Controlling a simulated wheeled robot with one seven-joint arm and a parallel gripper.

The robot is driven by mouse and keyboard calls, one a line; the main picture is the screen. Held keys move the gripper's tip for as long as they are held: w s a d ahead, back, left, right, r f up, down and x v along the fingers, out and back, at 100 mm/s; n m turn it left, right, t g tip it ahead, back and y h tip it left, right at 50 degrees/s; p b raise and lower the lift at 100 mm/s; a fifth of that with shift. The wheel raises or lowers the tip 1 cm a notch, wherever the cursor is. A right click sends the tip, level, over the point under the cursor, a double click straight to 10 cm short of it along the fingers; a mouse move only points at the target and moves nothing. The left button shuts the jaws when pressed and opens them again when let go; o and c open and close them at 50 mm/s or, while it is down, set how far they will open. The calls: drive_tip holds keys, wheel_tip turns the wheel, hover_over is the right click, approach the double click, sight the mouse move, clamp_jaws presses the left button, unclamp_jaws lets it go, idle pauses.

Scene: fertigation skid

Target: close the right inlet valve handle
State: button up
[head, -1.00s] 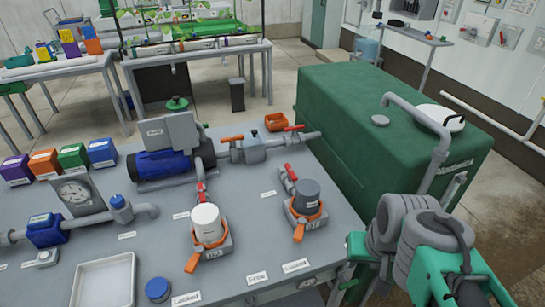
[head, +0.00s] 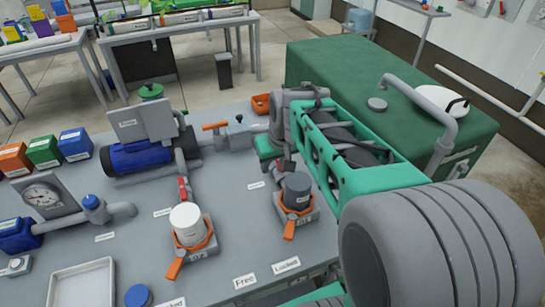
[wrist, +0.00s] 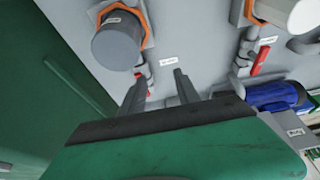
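The right inlet valve handle (wrist: 148,91) is red. In the wrist view it shows just past my left finger, on the short pipe by the dark grey filter cap (wrist: 118,43), partly hidden by that finger. In the head view my arm covers most of that spot, so its angle is unclear. The dark grey filter (head: 297,190) stands on the bench right of the white filter (head: 186,222). My gripper (wrist: 159,75) is open and empty, its two fingers apart above the bench. I cannot tell whether it touches the handle. The head view hides its fingers.
The left valve's red handle (head: 183,189) stands by the white filter and also shows in the wrist view (wrist: 262,60). A blue pump (head: 150,153) and an orange-handled valve (head: 237,134) are behind. A large green tank (head: 400,90) stands right of the bench.

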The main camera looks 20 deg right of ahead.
drive_tip(key=w+d+f, duration=0.1)
drive_tip(key=w+d, duration=0.1)
drive_tip(key=w+d+f, duration=0.1)
drive_tip(key=w+d, duration=0.1)
drive_tip(key=w, duration=0.1)
drive_tip(key=w+d+f, duration=0.1)
drive_tip(key=w+d, duration=0.1)
drive_tip(key=shift+w+d+f, duration=0.1)
drive_tip(key=shift+w+d, duration=0.1)
drive_tip(key=shift+w, duration=0.05)
drive_tip(key=x, duration=0.7)
drive_tip(key=shift+w+p, duration=0.25)
drive_tip(key=shift+p, duration=0.05)
drive_tip(key=shift+t, duration=0.3)
clamp_jaws()
